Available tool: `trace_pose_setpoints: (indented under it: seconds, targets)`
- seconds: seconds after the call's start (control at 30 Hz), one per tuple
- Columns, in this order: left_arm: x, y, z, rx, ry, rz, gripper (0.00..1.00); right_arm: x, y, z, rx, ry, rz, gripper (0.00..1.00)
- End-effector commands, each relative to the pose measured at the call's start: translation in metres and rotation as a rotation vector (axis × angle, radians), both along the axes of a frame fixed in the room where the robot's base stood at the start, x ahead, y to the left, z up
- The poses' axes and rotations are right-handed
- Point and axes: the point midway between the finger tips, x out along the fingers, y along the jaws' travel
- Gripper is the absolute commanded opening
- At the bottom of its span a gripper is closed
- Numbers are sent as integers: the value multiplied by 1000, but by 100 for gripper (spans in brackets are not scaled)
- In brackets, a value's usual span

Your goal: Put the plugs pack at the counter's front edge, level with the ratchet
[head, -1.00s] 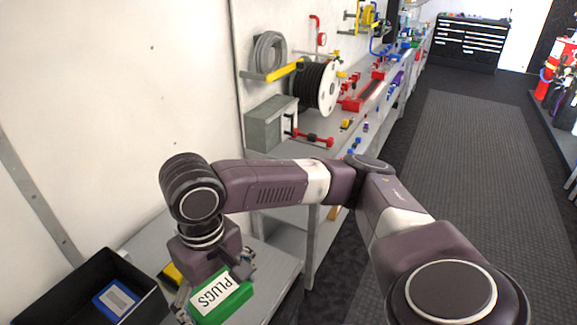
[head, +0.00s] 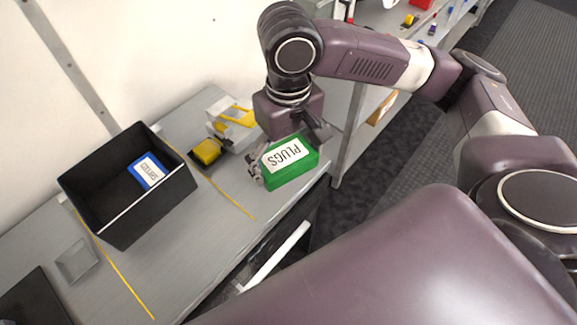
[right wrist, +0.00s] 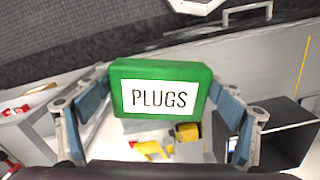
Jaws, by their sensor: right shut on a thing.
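The plugs pack (head: 289,166) is a green box with a white label reading PLUGS. My right gripper (head: 287,151) is shut on it and holds it near the counter's (head: 225,235) front edge at the right. In the right wrist view the pack (right wrist: 160,68) sits between the two fingers, with yellow items beyond it. I cannot tell whether its underside touches the counter. A yellow and black item (head: 206,151) lies left of the pack; I cannot tell whether it is the ratchet. My left gripper is not in view.
A black open bin (head: 128,226) on the counter holds a blue pack (head: 148,170) with a white label. A white and yellow item (head: 232,125) lies behind the pack. A small grey tray (head: 77,262) sits at the left. Yellow lines mark the counter; its front middle is clear.

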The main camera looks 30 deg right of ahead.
Motion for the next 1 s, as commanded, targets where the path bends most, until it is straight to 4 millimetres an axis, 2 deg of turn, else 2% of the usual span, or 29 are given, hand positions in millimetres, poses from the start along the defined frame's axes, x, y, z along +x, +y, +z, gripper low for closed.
trace_pose_setpoints:
  seconds: [0.3, 0.47, 1.0]
  targets:
    - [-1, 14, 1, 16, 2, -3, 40, 7, -2, 3, -1, -4, 127, 57]
    - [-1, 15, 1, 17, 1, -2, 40, 13, -4, 6, -3, -6, 232, 57]
    - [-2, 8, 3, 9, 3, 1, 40, 39, -14, 18, -8, -8, 789, 57]
